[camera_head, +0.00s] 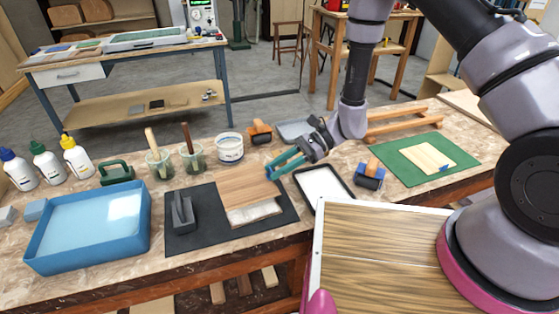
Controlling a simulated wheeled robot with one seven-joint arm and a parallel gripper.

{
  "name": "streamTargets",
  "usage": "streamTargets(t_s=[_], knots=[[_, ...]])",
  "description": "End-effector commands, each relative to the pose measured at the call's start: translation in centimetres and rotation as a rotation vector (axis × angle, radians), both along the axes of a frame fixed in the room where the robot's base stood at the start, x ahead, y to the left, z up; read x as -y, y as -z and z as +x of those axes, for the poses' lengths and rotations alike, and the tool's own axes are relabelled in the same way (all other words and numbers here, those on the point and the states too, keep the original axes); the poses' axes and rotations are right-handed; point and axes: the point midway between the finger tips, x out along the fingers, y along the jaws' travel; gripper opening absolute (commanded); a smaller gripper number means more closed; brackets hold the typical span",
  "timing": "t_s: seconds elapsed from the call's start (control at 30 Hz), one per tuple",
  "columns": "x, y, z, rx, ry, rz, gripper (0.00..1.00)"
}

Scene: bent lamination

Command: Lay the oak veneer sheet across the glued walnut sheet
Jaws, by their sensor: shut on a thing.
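A tan wood-grained sheet, which I take for the oak veneer sheet (243,189), lies over or just above a sheet with a whitish glue coat, the glued walnut sheet (254,213). Only the near part of the glued sheet shows; the rest is hidden under the veneer. I cannot tell if the two touch all over. My gripper (272,172) has teal fingers and is shut on the veneer's far right corner. Both sheets are over a dark mat (188,240) on the bench.
A grey block-like tool (182,213) stands left of the sheets on the mat. A blue tray (92,228) is at left, a white-lined tray (322,184) at right. Glue pots, a white tub (230,149) and rollers (369,174) stand around. A green mat (408,160) holds a pale sheet (428,157).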

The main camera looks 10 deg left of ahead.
Motion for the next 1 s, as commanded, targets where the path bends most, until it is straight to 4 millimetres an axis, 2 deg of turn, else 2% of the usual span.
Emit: streamTargets(t_s=[0.27, 0.7, 1.0], knots=[[0.0, 1.2, 0.0, -0.002, 0.001, -0.001, 0.00], [0.0, 5.3, 0.0, -0.001, 0.000, -0.001, 0.00], [0.0, 6.5, 0.0, -0.001, 0.000, -0.001, 0.00]])
